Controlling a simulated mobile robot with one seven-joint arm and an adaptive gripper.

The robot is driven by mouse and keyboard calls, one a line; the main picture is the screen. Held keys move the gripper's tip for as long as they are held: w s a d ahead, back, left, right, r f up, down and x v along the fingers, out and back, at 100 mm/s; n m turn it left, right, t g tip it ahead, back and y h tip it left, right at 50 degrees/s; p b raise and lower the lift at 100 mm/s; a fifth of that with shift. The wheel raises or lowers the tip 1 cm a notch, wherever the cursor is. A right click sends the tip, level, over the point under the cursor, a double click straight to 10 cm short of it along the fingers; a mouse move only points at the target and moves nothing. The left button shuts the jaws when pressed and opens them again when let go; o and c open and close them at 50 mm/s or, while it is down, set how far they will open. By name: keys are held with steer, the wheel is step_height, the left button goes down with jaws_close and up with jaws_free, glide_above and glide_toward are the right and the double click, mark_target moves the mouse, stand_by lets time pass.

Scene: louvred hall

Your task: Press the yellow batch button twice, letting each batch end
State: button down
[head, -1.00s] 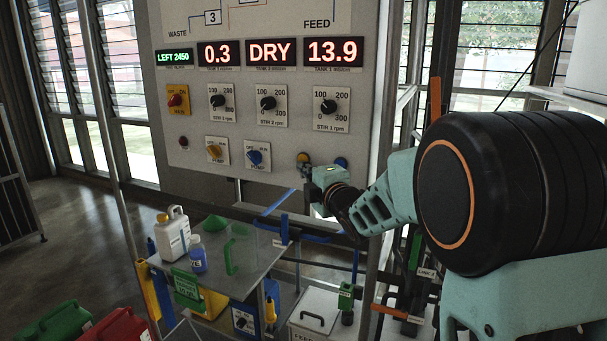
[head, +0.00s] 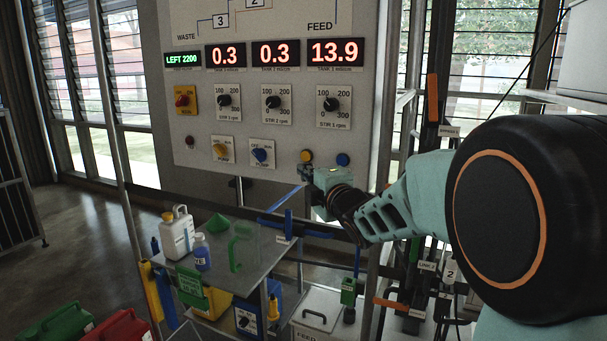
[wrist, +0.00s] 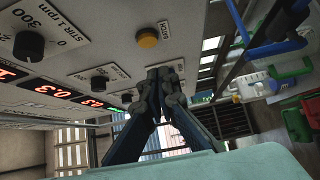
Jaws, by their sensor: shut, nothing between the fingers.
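My gripper (head: 304,172) is shut and empty, just below the yellow button in the head view. In the wrist view the closed fingertips (wrist: 165,74) appear apart from the button, which is fully visible. The panel displays read LEFT 2200 (head: 182,60), 0.3 (head: 225,56), 0.3 (head: 275,54) and 13.9 (head: 335,51).
Below stands a table (head: 262,262) with bottles and a green funnel.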

steer(key=b+v, duration=0.1)
steer(key=v, duration=0.6)
steer(key=shift+d+f, duration=0.15)
stand_by(0.4)
